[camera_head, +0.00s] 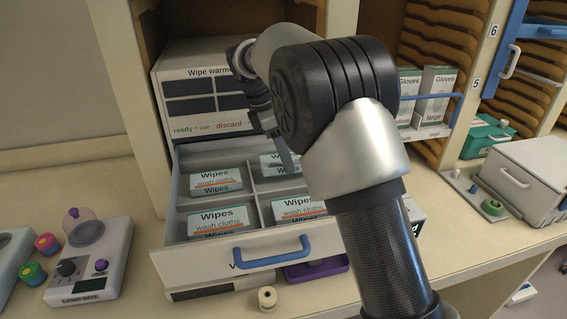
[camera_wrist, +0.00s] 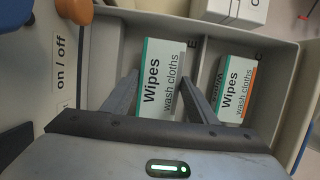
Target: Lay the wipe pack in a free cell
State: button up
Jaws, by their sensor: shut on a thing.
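My gripper (camera_head: 287,157) reaches down into the back right cell of the pulled-out drawer (camera_head: 240,250). Its fingers (camera_wrist: 164,70) are shut on a wipe pack (camera_wrist: 163,85), one on each side. This pack has a green edge and a grey stripe, and shows partly behind the gripper in the head view (camera_head: 269,163). Whether it touches the cell floor I cannot tell. Orange-striped packs lie in the back left cell (camera_head: 216,180), front left cell (camera_head: 216,217) and front right cell (camera_head: 298,207); the last also shows in the wrist view (camera_wrist: 236,90).
The wipe warmer (camera_head: 190,90) stands behind the drawer. The blue drawer handle (camera_head: 272,255) sticks out in front, near a small cream knob-like piece (camera_head: 267,298). A device with a dome (camera_head: 90,255) is at left. Glove boxes (camera_head: 437,92) and a grey bin (camera_head: 525,180) are at right.

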jog(key=shift+f, duration=1.25)
jog(key=shift+f, duration=0.15)
jog(key=o, duration=1.1)
